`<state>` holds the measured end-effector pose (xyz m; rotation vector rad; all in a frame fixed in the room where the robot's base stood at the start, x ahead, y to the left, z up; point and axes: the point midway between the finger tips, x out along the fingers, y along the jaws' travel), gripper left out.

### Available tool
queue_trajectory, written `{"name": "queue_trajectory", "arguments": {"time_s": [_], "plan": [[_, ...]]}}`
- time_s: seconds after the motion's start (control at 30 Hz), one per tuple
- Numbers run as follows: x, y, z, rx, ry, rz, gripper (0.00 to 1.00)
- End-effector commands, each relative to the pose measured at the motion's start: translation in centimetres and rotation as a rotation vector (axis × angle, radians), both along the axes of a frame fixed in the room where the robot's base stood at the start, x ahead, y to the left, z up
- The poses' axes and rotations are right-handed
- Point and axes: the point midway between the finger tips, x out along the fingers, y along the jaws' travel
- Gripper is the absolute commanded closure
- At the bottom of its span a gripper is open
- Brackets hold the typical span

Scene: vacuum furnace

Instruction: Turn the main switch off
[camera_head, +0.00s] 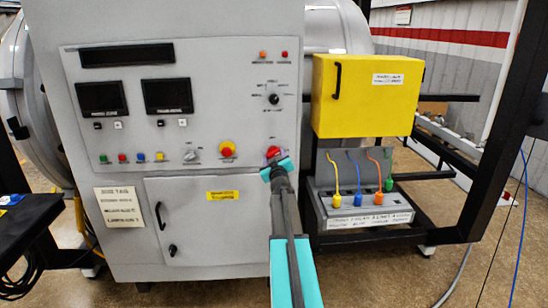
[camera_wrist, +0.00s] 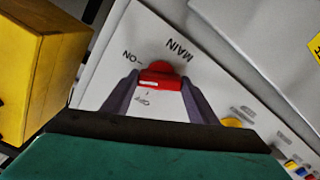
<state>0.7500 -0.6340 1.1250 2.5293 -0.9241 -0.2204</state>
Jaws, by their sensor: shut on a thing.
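The main switch (camera_head: 273,152) is a red rotary knob at the lower right of the grey control panel. In the wrist view the red knob (camera_wrist: 160,79) sits between the two dark fingers, below the word MAIN. An ON mark is at its left and an OFF mark below it, both turned in this view. My gripper (camera_wrist: 158,84) is shut on the knob's grip bar, one finger on each side. In the head view my gripper (camera_head: 278,166) reaches the knob from below and hides part of it.
A yellow box (camera_head: 365,95) is mounted right of the cabinet, above colored cable hooks. A red-on-yellow emergency button (camera_head: 227,150) is left of the switch. A cabinet door (camera_head: 210,225) with a handle is below. A dark table (camera_head: 25,225) stands at the left edge.

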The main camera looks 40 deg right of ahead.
Motion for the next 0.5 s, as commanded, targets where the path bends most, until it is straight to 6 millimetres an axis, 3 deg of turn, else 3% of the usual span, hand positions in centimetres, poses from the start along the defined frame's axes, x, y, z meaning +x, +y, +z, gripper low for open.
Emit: {"name": "queue_trajectory", "arguments": {"time_s": [0.5], "plan": [[0.06,0.07,-0.02,-0.323,0.272,0.001,0.69]]}}
